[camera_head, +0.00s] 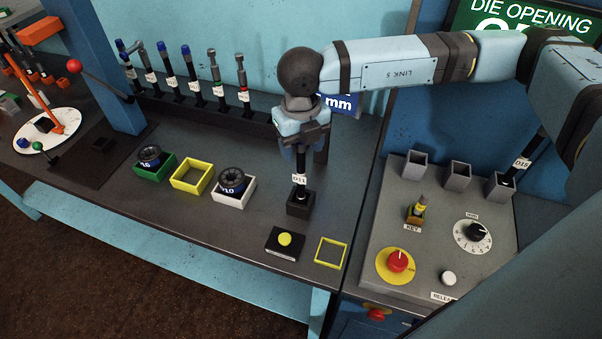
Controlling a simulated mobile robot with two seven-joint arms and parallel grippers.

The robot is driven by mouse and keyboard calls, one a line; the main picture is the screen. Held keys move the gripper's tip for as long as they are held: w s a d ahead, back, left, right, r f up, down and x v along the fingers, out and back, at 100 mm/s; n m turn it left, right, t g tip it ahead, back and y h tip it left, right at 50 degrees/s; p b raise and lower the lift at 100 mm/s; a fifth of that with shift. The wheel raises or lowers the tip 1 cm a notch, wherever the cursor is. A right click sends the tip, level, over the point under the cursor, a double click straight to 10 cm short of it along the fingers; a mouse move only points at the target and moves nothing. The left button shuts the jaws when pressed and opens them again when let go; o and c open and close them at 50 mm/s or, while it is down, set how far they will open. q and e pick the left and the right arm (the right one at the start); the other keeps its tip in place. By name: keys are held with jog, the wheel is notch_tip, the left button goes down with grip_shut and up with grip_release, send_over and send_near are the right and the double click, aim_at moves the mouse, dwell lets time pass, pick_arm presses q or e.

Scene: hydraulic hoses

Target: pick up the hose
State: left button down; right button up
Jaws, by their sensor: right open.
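A black hose (301,181) with a white D11 label stands upright in a dark square holder (300,206) on the bench. My right gripper (304,148) points down at the hose's top end from above. Its jaws are open and around or just beside the top; the gripper body hides the contact there. Another dark hose (511,175), labelled D15, stands tilted in a grey square socket on the panel at the right. Several more labelled hoses (196,88) stand in a black rack along the back of the bench. My left gripper is not in view.
Green (138,171) and white (219,195) boxes hold black round fittings, with an empty yellow frame (176,176) between them. A yellow button box (272,246) and yellow square outline (344,253) lie in front. The control panel (440,250) carries a red knob and dial.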

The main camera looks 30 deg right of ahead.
grip_shut()
dwell(0.4)
